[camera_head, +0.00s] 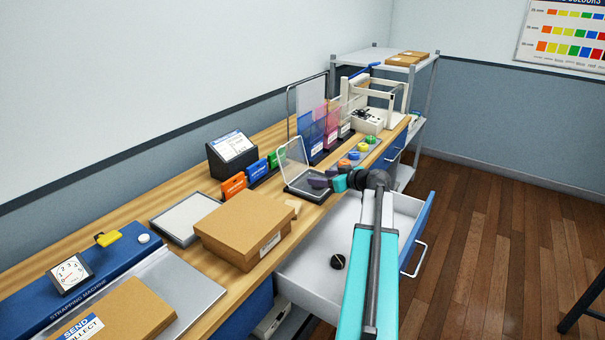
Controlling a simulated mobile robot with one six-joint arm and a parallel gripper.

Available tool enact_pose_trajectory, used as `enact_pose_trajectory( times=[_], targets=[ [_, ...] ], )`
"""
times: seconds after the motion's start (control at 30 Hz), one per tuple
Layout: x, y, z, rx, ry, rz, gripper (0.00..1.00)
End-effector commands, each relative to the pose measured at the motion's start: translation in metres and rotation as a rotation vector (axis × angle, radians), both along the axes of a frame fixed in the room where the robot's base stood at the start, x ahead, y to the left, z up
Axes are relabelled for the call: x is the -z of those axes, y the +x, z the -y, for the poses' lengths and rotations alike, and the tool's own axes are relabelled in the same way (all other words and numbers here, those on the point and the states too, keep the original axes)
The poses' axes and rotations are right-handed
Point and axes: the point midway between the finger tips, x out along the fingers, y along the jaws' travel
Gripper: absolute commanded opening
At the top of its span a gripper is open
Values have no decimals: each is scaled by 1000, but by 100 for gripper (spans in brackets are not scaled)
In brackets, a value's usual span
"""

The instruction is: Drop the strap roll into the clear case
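The clear case (292,155) stands open on the bench, its see-through lid raised at the back and its dark shallow base in front. My gripper (318,182) reaches in from the right, with its dark end over the right part of the base. At this size I cannot tell whether the fingers are open or hold something. Several coloured strap rolls, including an orange one (344,165) and a green one (370,140), lie in a row behind my gripper. A small black round thing (338,262) lies in the open drawer; I cannot tell if it is a strap roll.
The open white drawer (308,268) sticks out from the bench under my arm. A brown cardboard box (244,228) stands left of the case. A shelf rack (390,67) is at the far end.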

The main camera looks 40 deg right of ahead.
Motion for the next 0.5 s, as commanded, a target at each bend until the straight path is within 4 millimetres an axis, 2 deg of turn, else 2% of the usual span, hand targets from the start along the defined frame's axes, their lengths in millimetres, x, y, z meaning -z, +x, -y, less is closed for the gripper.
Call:
enact_pose_trajectory(
  times=[0.3, 0.5],
  targets=[
    [0, -2, 0, 1, 0, 0, 58],
    [-4, -13, 0, 3, -1, 0, 58]
  ],
)
